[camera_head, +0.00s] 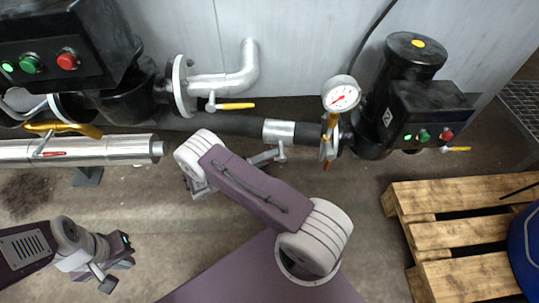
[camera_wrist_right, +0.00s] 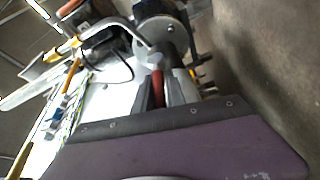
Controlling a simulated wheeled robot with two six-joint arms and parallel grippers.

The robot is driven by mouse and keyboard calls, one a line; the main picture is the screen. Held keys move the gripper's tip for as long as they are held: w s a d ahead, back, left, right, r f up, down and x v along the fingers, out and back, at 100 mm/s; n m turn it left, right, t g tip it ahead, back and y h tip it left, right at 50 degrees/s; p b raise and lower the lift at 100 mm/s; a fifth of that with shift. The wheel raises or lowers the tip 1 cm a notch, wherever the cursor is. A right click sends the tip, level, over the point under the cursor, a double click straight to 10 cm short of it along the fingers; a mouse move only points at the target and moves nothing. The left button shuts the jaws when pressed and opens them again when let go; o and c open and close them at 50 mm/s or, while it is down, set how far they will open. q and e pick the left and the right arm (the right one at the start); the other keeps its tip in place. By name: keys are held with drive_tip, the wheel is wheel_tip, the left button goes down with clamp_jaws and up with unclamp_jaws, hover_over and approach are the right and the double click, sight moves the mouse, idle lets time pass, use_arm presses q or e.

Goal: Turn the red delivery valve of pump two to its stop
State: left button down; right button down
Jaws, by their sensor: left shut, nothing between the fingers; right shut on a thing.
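The red valve handle (camera_wrist_right: 157,86) shows in the right wrist view between the fingers of my right gripper. Its far end meets a grey metal valve body beside a grey pipe. In the head view, the silver valve stem (camera_head: 281,151) stands below the metal sleeve of the dark pipe. My right gripper (camera_head: 262,158) is just left of that stem, shut on the handle, and hides it there. My right arm covers part of the floor in front. My left gripper (camera_head: 112,276) is shut and empty above the floor at lower left, well away from the pipes.
The right black pump (camera_head: 375,120) has a pressure gauge (camera_head: 341,94) and a yellow lever beside it. A second black pump (camera_head: 120,95) stands left. A silver pipe (camera_head: 110,151) with another red lever (camera_head: 55,153) lies at left. A wooden pallet (camera_head: 455,235) is at right.

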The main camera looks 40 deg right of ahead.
drive_tip(key=c, duration=1.4)
unclamp_jaws()
drive_tip(key=shift+w+a+f+p, duration=0.15)
drive_tip(key=shift+w+a+p, duration=0.15)
drive_tip(key=shift+a, duration=1.2)
drive_tip(key=shift+w+a+f+p, duration=0.15)
drive_tip(key=shift+a+p, duration=0.3)
drive_tip(key=shift+a, duration=1)
drive_tip(key=shift+w+a+f+p, duration=0.15)
drive_tip(key=shift+w+a+p, duration=0.15)
drive_tip(key=shift+a, duration=1.2)
